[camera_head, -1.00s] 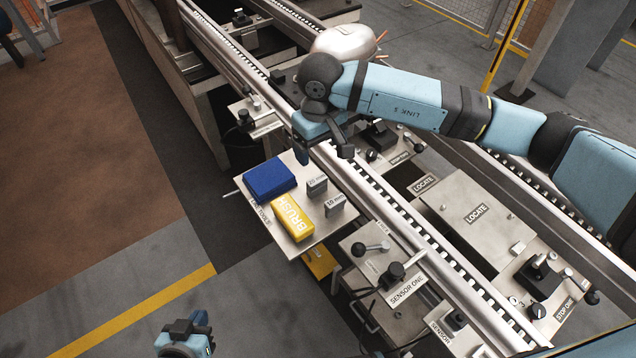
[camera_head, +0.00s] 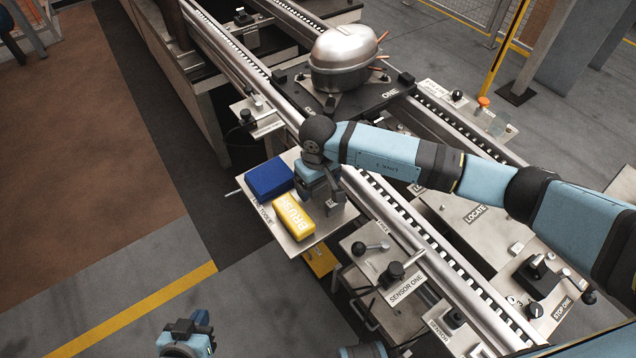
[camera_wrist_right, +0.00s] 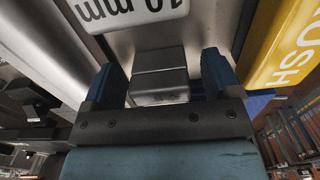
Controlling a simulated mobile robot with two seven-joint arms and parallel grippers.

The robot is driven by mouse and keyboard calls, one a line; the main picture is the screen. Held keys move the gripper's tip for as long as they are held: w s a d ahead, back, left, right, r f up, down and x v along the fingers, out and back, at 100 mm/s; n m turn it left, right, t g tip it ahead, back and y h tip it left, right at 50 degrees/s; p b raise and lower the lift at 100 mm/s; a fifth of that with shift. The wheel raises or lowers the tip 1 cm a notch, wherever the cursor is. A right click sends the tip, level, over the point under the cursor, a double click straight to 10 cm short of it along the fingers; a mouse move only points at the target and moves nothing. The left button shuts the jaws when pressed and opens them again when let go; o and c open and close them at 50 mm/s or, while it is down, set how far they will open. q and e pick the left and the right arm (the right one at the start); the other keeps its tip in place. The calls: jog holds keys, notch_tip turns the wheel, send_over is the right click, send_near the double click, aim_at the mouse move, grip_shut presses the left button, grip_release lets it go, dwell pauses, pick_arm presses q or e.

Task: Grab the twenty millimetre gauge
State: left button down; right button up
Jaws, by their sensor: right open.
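The small tray (camera_head: 292,250) beside the rail holds the gauges. My right gripper (camera_head: 318,192) is low over it and hides the twenty millimetre gauge in the head view. In the right wrist view a grey metal block (camera_wrist_right: 160,75), apparently that gauge, stands between the two blue fingers of my right gripper (camera_wrist_right: 162,80), which are open with gaps at the sides. Its label does not show. The 10 mm gauge (camera_wrist_right: 130,12) is just beyond; in the head view it is partly hidden. My left gripper (camera_head: 186,340) is at the bottom edge, its jaws unclear.
A yellow brush block (camera_head: 293,216) and a blue block (camera_head: 269,178) lie on the tray close to my right gripper. The conveyor rail (camera_head: 400,225) runs right behind it. A compressor (camera_head: 343,60) sits on a pallet (camera_head: 372,98) at the back.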

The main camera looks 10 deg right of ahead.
jog(key=c, duration=1.3)
jog(key=shift+r, duration=0.1)
